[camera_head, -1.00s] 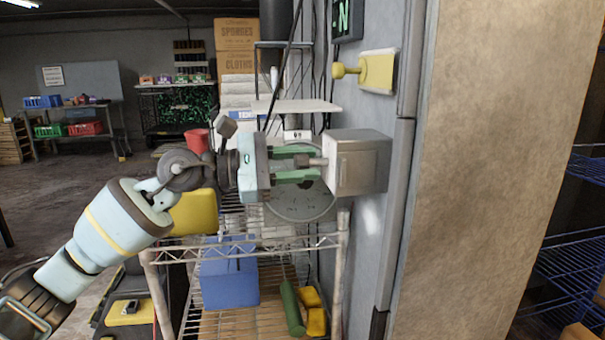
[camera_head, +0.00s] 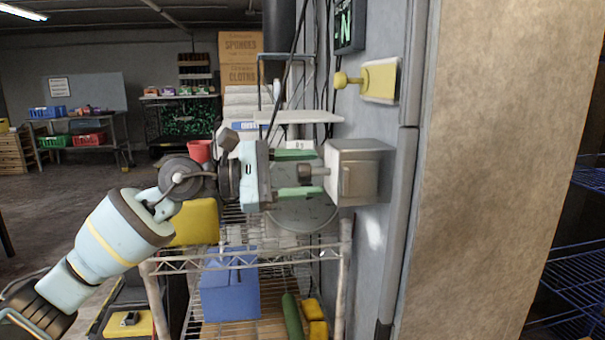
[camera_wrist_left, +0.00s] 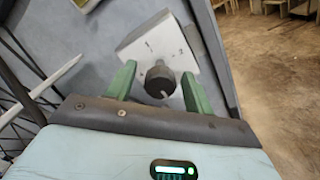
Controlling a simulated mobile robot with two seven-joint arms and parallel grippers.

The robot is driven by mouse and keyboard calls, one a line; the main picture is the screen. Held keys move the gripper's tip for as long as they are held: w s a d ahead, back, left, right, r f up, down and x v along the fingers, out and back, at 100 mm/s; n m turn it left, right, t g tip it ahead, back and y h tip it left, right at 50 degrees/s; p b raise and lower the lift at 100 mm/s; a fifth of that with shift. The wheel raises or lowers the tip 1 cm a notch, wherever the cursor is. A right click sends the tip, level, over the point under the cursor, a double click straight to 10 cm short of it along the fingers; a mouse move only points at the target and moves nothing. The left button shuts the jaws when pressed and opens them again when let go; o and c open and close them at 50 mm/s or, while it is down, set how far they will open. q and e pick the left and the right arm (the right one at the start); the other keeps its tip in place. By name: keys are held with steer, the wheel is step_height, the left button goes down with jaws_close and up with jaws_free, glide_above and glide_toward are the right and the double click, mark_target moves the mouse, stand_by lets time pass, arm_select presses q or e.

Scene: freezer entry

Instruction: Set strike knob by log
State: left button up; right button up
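The strike knob is a dark round knob (camera_wrist_left: 160,80) on a light metal box (camera_wrist_left: 158,42) marked "1" and "2". In the left wrist view a pale mark shows on the knob's lower edge. In the head view the metal box (camera_head: 360,172) is fixed to the grey wall panel, and the knob (camera_head: 313,172) sticks out to its left. My left gripper (camera_head: 320,175) has its green fingers open around the knob, with gaps on both sides. The fingers also show in the left wrist view (camera_wrist_left: 158,82). No log is identifiable. My right gripper is out of view.
A yellow plate with a round knob (camera_head: 379,81) is on the panel above the box. A wire rack (camera_head: 345,262) with a blue box (camera_head: 229,292) stands below my left arm. A white shelf (camera_head: 297,117) is just above the gripper. A tan wall (camera_head: 495,170) is to the right.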

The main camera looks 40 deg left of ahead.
mark_target(297, 176)
arm_select(q)
steer(key=shift+s+a+f, duration=0.1)
steer(key=shift+s+a, duration=0.25)
steer(key=b+v, duration=0.2)
steer(key=v, duration=0.1)
steer(key=shift+s+a, duration=0.2)
steer(key=shift+b+v, duration=0.6)
steer(key=shift+v, duration=1.05)
steer(key=shift+d, duration=0.1)
